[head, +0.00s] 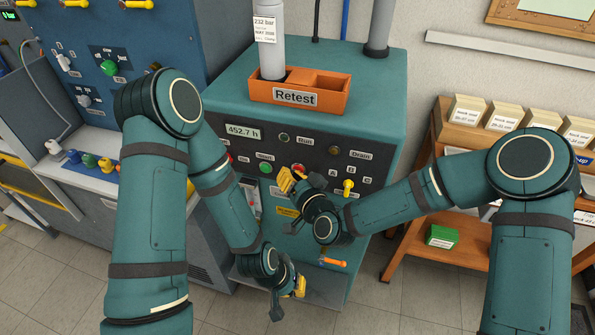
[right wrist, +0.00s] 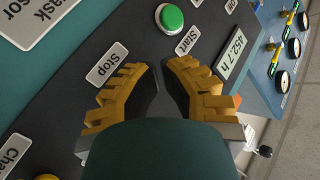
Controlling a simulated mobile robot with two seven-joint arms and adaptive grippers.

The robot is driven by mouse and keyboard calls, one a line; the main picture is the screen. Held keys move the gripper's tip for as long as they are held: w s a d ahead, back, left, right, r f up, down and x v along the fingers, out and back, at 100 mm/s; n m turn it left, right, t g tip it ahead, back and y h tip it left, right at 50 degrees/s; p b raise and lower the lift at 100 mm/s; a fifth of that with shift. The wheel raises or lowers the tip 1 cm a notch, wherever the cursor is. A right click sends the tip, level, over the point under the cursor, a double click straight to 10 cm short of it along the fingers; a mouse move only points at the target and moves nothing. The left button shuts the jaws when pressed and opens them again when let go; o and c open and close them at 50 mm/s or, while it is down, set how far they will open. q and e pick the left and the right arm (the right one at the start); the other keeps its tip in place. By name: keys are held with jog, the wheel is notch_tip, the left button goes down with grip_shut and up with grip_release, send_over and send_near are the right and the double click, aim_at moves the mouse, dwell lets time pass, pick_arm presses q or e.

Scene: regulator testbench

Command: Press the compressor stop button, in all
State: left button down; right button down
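The teal compressor (head: 376,110) has a dark front panel. The red stop button (head: 299,168) shows partly in the head view, just behind my right gripper (head: 287,181). In the right wrist view my right gripper (right wrist: 160,72) has its yellow fingers a little apart, with dark panel visible between them and nothing held. The Stop label (right wrist: 107,64) lies left of the fingertips there; the red button itself does not show. I cannot tell whether the fingers touch the panel. My left gripper (head: 288,298) hangs low before the compressor, fingers apart and empty.
The green start button (right wrist: 170,18) is close to the right fingertips; it also shows in the head view (head: 265,168). An orange Retest tray (head: 330,103) with a grey cylinder stands on top. A yellow valve handle (head: 347,187) is right of my right gripper. A wooden shelf stands at right.

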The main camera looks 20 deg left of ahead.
jog(key=shift+w, duration=0.15)
dwell(0.4)
jog(key=shift+s+b, duration=0.3)
jog(key=shift+s, duration=0.6)
